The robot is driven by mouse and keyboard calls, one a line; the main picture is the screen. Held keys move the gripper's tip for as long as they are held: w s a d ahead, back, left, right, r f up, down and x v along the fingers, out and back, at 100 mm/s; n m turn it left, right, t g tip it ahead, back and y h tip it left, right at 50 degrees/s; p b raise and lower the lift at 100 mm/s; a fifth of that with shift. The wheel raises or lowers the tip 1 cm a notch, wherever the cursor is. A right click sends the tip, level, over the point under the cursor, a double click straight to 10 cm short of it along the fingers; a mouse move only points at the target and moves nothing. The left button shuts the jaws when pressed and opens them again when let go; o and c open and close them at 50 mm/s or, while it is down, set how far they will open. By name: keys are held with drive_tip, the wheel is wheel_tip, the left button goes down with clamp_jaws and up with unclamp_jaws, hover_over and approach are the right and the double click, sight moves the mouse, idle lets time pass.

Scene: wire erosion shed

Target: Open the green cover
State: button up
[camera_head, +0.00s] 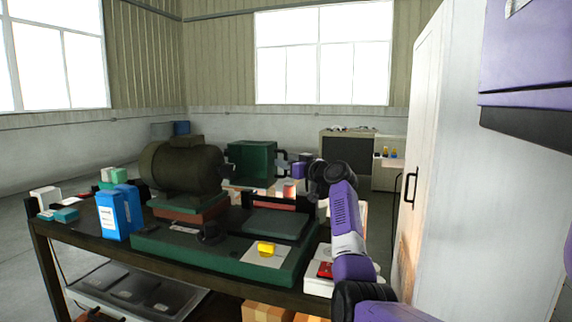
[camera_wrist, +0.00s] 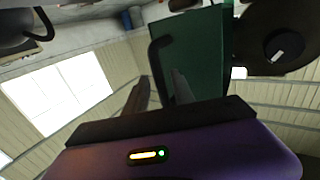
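The green cover (camera_head: 252,163) is an upright dark green box-like panel at the far side of the workbench in the head view. It looks closed. In the wrist view the green cover (camera_wrist: 205,50) fills the upper middle, with a dark bar handle (camera_wrist: 154,55) along its left edge. My gripper (camera_head: 284,157) is beside the cover's right side in the head view, small and partly hidden by my arm. In the wrist view my gripper (camera_wrist: 160,78) has its two fingers apart, with the handle showing between them. I cannot tell whether they touch it.
A white cabinet (camera_head: 455,180) stands close on the right. A dark round part (camera_wrist: 280,45) is right of the cover in the wrist view.

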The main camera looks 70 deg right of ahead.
drive_tip(key=shift+a+r, duration=0.15)
drive_tip(key=shift+b+v, duration=0.35)
drive_tip(key=shift+v, duration=3.45)
drive_tip(key=shift+s, duration=0.1)
